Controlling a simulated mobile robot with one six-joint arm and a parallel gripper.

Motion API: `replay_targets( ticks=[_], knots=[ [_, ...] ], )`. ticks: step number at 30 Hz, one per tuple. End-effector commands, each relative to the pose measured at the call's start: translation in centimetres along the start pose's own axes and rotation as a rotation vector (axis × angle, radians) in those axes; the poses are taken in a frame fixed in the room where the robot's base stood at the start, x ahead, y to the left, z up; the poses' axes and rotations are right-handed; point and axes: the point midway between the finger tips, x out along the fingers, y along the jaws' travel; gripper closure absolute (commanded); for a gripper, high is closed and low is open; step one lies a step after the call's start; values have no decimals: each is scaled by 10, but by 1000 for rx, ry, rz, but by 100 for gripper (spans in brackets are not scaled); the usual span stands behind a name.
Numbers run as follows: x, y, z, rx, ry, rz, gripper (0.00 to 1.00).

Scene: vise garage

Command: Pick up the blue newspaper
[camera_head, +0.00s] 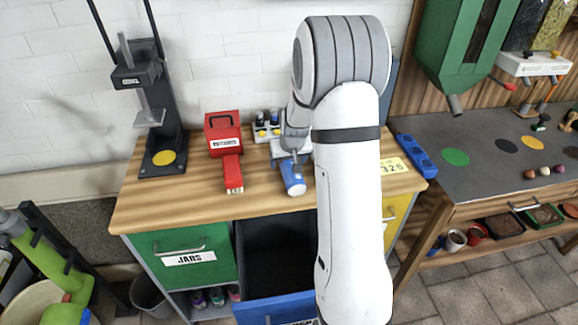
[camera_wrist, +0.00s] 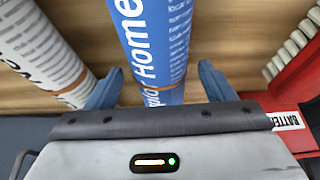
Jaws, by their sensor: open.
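The blue newspaper (camera_head: 293,182) is a rolled tube lying on the wooden workbench (camera_head: 160,205) in the head view. In the wrist view, the blue newspaper (camera_wrist: 155,45) with white print runs up from between my gripper's fingers. My gripper (camera_wrist: 159,85) is open, with one blue-grey finger on each side of the roll. I cannot tell whether either finger touches it. In the head view, my gripper (camera_head: 292,158) is over the roll's far end, and its fingers are hard to make out there.
A white rolled newspaper (camera_wrist: 42,50) lies close left of my left finger in the wrist view. A red battery device (camera_head: 228,150) stands left of the blue roll. An open drawer (camera_head: 275,305) juts out below the bench. A black press (camera_head: 160,110) stands at the left.

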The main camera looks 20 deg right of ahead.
Motion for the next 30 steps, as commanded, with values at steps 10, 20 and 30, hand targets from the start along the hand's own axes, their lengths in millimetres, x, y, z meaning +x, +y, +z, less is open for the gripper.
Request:
replay_targets(
  ticks=[10,20,30],
  knots=[
    [-1,1,0,1,0,0,39],
    [-1,1,0,1,0,1,66],
    [-2,1,-1,2,1,1,78]
  ],
)
